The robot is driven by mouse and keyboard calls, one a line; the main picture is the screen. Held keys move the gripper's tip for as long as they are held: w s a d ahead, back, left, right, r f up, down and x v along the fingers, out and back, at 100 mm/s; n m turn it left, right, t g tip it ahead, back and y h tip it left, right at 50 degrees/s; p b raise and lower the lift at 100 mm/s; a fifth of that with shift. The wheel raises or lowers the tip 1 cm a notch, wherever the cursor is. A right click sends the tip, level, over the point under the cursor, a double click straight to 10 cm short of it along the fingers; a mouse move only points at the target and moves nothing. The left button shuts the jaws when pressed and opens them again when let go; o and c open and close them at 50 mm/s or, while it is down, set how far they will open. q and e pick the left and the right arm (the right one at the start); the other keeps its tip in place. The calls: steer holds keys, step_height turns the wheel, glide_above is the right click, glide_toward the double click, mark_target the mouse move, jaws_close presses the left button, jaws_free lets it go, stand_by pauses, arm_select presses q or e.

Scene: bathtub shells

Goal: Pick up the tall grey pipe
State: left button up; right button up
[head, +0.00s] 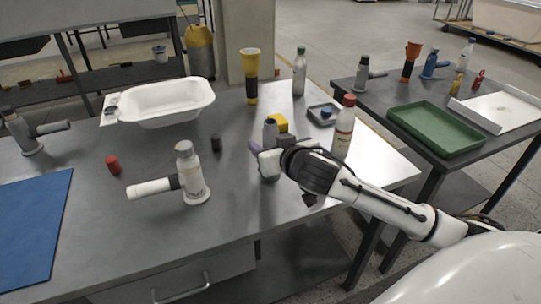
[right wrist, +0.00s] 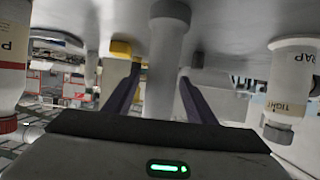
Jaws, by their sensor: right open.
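The tall grey pipe (head: 270,131) stands upright on the grey table, partly hidden by my right gripper. My right gripper (head: 261,151) is low over the table at the pipe, with one dark purple finger showing. In the right wrist view, which looks upside down, the grey pipe (right wrist: 170,50) stands between the two spread fingers of the gripper (right wrist: 160,80). Gaps show on both sides of the pipe, so the gripper is open. The pipe's far end is hidden behind the gripper body. My left gripper is not in view.
A yellow block (head: 278,123) is close behind the pipe. A red-capped white bottle (head: 344,128) stands to the right, near my right arm. A white-and-grey pipe fitting (head: 188,174) and a small dark cylinder (head: 216,142) stand left. The table front is clear.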

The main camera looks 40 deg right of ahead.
steer(key=shift+x, duration=1.15)
steer(key=c, duration=1.2)
